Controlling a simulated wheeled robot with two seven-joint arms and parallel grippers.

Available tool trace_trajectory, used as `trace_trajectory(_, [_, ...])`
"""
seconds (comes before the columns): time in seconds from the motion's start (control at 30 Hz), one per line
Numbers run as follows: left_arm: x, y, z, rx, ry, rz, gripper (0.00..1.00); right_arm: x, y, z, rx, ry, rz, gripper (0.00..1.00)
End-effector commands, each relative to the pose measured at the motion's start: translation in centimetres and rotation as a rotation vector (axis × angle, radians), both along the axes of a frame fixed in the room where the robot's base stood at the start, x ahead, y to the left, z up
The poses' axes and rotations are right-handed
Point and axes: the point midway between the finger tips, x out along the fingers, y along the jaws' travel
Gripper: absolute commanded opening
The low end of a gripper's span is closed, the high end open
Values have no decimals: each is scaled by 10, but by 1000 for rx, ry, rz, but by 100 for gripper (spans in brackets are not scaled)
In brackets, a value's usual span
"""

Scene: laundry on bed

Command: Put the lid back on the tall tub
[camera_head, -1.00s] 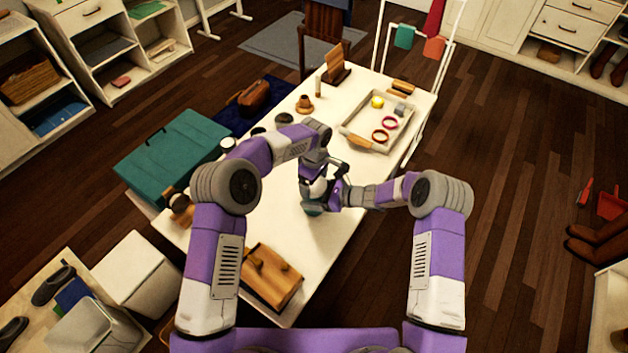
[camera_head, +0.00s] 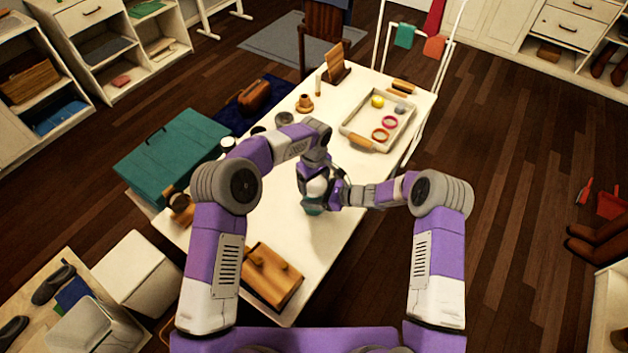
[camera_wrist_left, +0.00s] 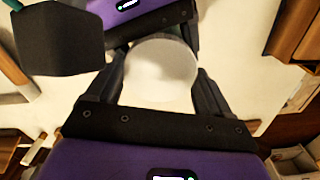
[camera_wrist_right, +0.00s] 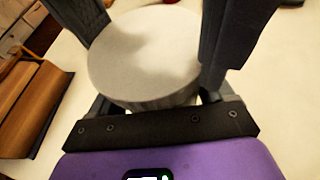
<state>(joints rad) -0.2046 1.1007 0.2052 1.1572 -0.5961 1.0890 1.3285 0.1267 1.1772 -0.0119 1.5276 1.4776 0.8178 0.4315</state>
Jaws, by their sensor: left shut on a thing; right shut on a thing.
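My left gripper (camera_head: 313,198) is over the middle of the table, its jaws on either side of the pale tall tub (camera_wrist_left: 160,72) in the left wrist view. My right gripper (camera_head: 338,194) comes in from the right and meets it there. In the right wrist view its jaws are shut on the round grey lid (camera_wrist_right: 145,50), seen from above with part of its rim. The arms hide the tub and lid in the head view. Whether the lid touches or sits on the tub cannot be told.
The white table (camera_head: 318,250) is clear in front of the grippers. A wooden box (camera_head: 272,278) lies near its front edge. A tray (camera_head: 352,135) with small items is at the back right. A teal box (camera_head: 172,155) stands on the left.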

Motion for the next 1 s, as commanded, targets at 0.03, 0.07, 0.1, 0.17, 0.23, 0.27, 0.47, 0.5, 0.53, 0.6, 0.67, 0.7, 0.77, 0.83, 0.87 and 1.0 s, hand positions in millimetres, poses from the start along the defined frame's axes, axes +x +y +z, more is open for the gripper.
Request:
trace_trajectory(0.03, [1,0,1,0,-2,1,45,0,0,0,1,0,1,0])
trace_trajectory(0.07, [1,0,1,0,-2,2,45,0,0,0,1,0,1,0])
trace_trajectory(0.1, [1,0,1,0,-2,2,84,0,0,0,1,0,1,0])
trace_trajectory(0.17, [1,0,1,0,-2,2,93,0,0,0,1,0,1,0])
trace_trajectory(0.23, [1,0,1,0,-2,3,100,0,0,0,1,0,1,0])
trace_trajectory(0.27, [1,0,0,0,-1,3,100,0,0,0,1,0,1,0])
trace_trajectory(0.47, [1,0,2,0,-1,3,100,0,0,0,1,0,0,0])
trace_trajectory(0.5, [1,0,4,0,-3,3,100,0,0,0,1,0,0,0])
trace_trajectory(0.53, [1,0,6,0,-3,3,100,0,0,0,1,0,0,0])
trace_trajectory(0.6, [1,0,13,-1,-5,4,100,0,0,0,1,0,0,0])
trace_trajectory(0.67, [1,0,21,0,-4,2,100,0,0,0,1,0,0,0])
trace_trajectory(0.7, [1,-1,27,-1,-5,2,100,0,0,0,1,0,0,0])
trace_trajectory(0.77, [1,-1,36,-1,-5,3,100,0,0,0,1,0,0,0])
trace_trajectory(0.83, [1,0,42,-1,-3,4,100,0,0,0,1,0,0,0])
trace_trajectory(0.87, [1,0,44,0,-3,3,100,0,0,0,1,0,0,0])
trace_trajectory(1.0, [0,0,46,1,-1,3,100,0,0,0,1,0,0,0])
